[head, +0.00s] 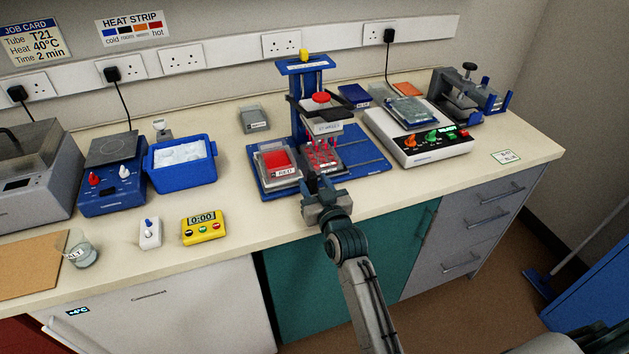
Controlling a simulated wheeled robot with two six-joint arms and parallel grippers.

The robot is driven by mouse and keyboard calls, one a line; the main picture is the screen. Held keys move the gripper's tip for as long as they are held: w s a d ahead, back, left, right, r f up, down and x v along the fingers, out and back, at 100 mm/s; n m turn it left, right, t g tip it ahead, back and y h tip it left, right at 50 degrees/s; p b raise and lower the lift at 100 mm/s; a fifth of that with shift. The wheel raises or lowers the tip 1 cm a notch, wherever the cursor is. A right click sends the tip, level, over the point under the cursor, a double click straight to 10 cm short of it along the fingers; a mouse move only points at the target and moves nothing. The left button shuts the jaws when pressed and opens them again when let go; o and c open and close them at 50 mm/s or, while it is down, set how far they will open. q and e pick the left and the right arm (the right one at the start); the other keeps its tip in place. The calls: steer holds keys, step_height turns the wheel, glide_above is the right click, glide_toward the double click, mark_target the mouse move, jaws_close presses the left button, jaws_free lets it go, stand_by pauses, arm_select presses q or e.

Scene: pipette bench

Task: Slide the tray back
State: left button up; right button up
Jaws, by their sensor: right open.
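A blue press stand (298,108) with a column and a yellow knob on top stands on the bench at the middle. Its blue base plate (365,142) has rails running left to right. A grey tray (278,171) with a red block and a label reading RED sits on the left of the base. Beside it, under the press head (322,113), is a grey holder with several pink-red upright pieces (322,153). My right gripper (320,187) is open at the front edge of the base, close to this holder; whether it touches is unclear. My left gripper is out of view.
A white control box (420,150) with knobs stands right of the stand. A yellow timer (204,228) and blue ice box (181,165) are to the left. A small grey box (254,119) lies behind. The bench front (275,222) left of my gripper is clear.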

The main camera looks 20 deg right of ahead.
steer(key=shift+w, duration=0.15)
steer(key=shift+c, duration=0.4)
jaws_close()
steer(key=shift+d, duration=0.1)
steer(key=d, duration=0.8)
steer(key=d+p, duration=0.1)
steer(key=d, duration=0.3)
steer(key=shift+w+d, duration=0.25)
steer(key=shift+a, duration=0.1)
